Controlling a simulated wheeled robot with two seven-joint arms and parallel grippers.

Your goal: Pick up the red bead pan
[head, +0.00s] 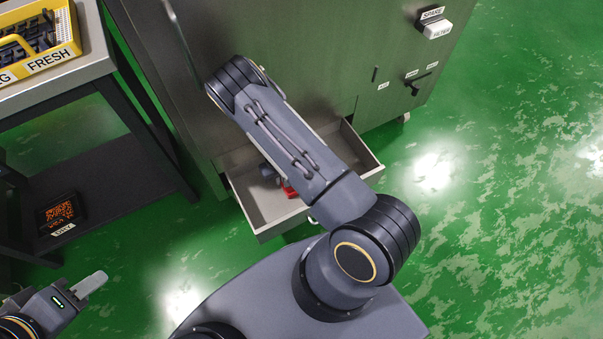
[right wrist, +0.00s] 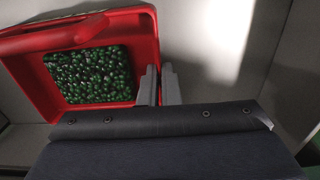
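The red bead pan (right wrist: 148,40) holds many dark green beads (right wrist: 90,75) in the right wrist view. In the head view only a small red part of it (head: 289,191) shows inside the open drawer (head: 262,214), below my right arm. My right gripper (right wrist: 159,86) is at the pan's right wall, its two fingers close together on either side of the rim; it looks shut on that wall. In the head view my right arm hides most of the pan. My left gripper (head: 92,284) is at the lower left, away from the pan; its opening cannot be made out.
The drawer juts from the base of a large grey-green cabinet (head: 310,60). Green floor is clear at right.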

